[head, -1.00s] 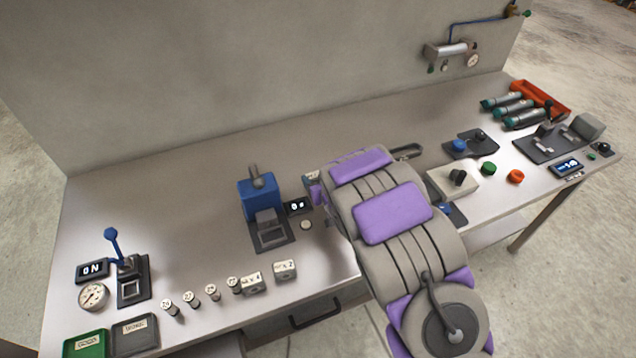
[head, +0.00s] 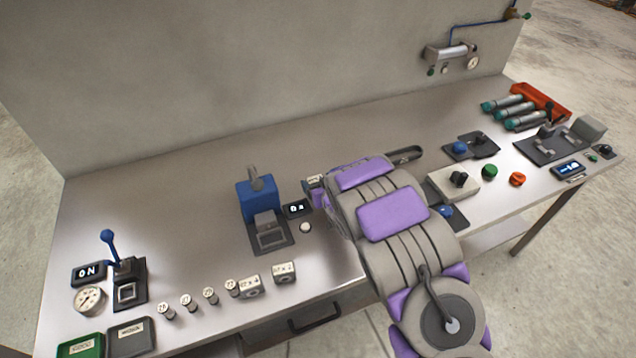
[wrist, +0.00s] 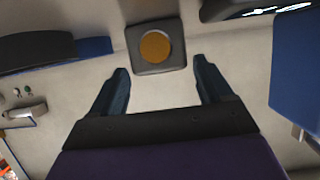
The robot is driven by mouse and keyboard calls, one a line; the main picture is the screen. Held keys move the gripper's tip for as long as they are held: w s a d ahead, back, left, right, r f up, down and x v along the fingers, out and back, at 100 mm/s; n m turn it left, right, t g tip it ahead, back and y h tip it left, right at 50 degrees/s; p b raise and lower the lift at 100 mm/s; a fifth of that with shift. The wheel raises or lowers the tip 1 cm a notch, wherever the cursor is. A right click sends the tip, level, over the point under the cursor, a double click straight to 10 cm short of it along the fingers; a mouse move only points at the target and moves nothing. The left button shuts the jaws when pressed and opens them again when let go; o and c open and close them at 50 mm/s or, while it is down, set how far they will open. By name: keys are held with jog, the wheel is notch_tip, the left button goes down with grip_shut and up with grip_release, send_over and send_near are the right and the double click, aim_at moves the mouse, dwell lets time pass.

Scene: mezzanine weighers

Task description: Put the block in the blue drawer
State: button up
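My gripper (wrist: 163,85) is open in the wrist view, its two dark fingers wide apart with only pale surface between them. A dark grey square piece with an orange-brown disc (wrist: 155,46) lies beyond the fingertips, apart from them; I cannot tell whether it is the block. In the head view my arm hides the gripper. Two small labelled grey blocks (head: 249,287) (head: 285,272) stand near the bench's front edge. A drawer with a black handle (head: 315,316) is under the bench and looks shut; its front looks grey. No clearly blue drawer shows.
A blue machine (head: 254,201) stands left of my arm, with a small display (head: 297,208) beside it. A blue-knobbed lever (head: 109,240) and green tray (head: 80,346) are at the left. Buttons and an orange rack (head: 540,98) are at the right. The bench's back left is clear.

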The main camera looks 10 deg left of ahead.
jog(key=shift+o, duration=0.7)
jog(key=shift+d, duration=0.2)
jog(key=shift+s+r, duration=0.1)
jog(key=shift+r, duration=0.05)
jog(key=p+v, duration=0.2)
jog(key=v, duration=0.9)
jog(key=shift+s, duration=0.3)
jog(key=shift+d+r, duration=0.1)
jog(key=shift+d, duration=0.1)
